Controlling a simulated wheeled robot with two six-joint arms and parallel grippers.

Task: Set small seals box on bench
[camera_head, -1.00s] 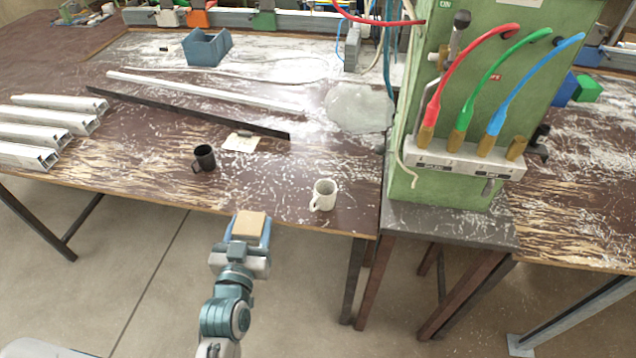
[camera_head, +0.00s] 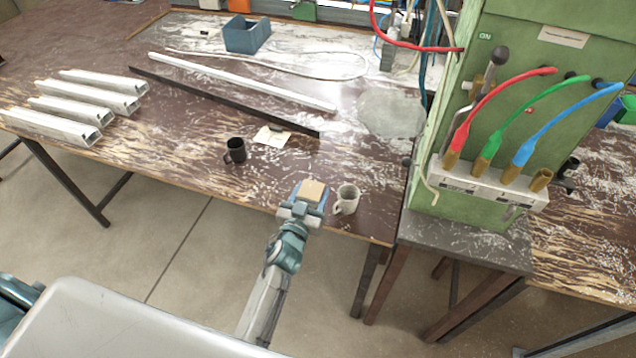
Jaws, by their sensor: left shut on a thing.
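The small seals box (camera_head: 313,187), a tan cardboard block, is in my left gripper (camera_head: 308,194), whose blue fingers are shut on its sides. Gripper and box are at the front edge of the brown worn bench (camera_head: 185,165), just left of the white mug (camera_head: 347,200). The box appears over the bench top; whether it touches the surface I cannot tell. Its underside is hidden by the gripper. My right gripper is not in view.
A black mug (camera_head: 235,151) and a paper note (camera_head: 271,136) lie farther back. Metal profiles (camera_head: 85,98) lie at left, a blue bin (camera_head: 247,34) at the back. A green machine (camera_head: 520,110) stands right.

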